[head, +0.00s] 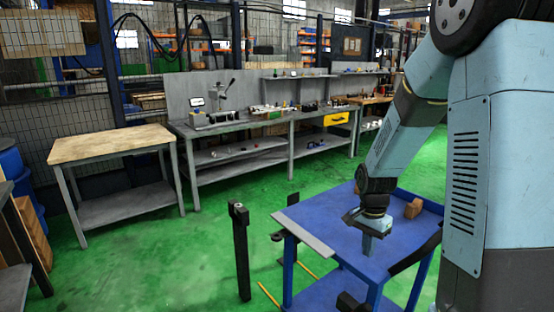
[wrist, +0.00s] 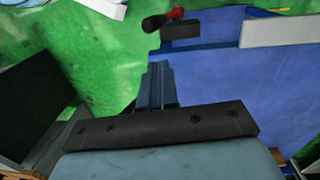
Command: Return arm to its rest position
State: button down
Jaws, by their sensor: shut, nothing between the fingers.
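My gripper (head: 368,243) hangs at the end of my arm over the blue cart (head: 318,222), pointing down, near the middle of its top. In the wrist view my gripper's fingers (wrist: 160,85) are together with nothing between them. The blue cart top also shows in the wrist view (wrist: 225,85). How far the fingertips are above the cart top is hard to tell.
A brown block (head: 413,208) lies on the cart's right side. A grey plate (head: 303,234) lies along its front left edge. A dark post (head: 240,250) stands left of the cart.

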jog(key=s+a+r+n+t, duration=0.1)
jog(key=s+r+n+t, duration=0.2)
jog(key=s+r, duration=0.6)
jog(key=s+a+r+n+t, duration=0.2)
jog(key=s+r+n, duration=0.5)
jog(key=r, duration=0.8)
jog(key=shift+s+r+n+t, duration=0.25)
jog(key=shift+s+t, duration=0.55)
jog(key=shift+s, duration=0.65)
